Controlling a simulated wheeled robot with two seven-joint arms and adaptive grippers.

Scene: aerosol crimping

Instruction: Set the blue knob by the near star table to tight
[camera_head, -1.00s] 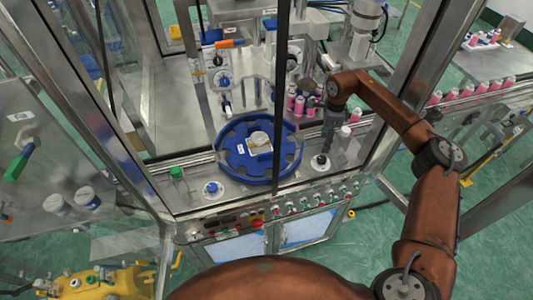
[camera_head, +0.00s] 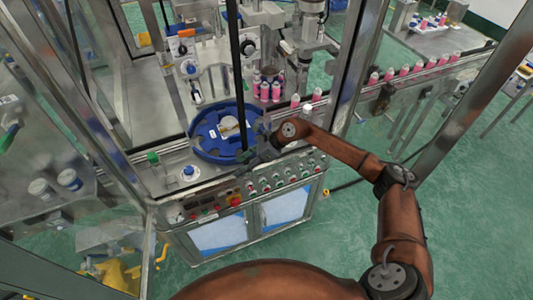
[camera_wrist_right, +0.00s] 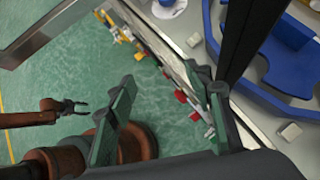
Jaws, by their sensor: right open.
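The blue star table (camera_head: 200,142) is a round blue ring with notches on the steel machine deck. The blue knob (camera_head: 188,170) sits on a round white base left of and in front of it; its setting is too small to read. My right gripper (camera_head: 246,158) is at the star table's front right edge, right of the knob and apart from it. In the right wrist view the right gripper (camera_wrist_right: 160,75) is open and empty, above the panel edge. My left gripper (camera_wrist_right: 76,106) shows small at the left there, jaws apart and empty.
A green-topped part (camera_head: 153,157) stands left of the knob. A button panel (camera_head: 262,188) runs along the machine's front. A dark vertical post (camera_head: 238,70) passes close to my right gripper. Pink cans (camera_head: 270,90) stand behind the star table.

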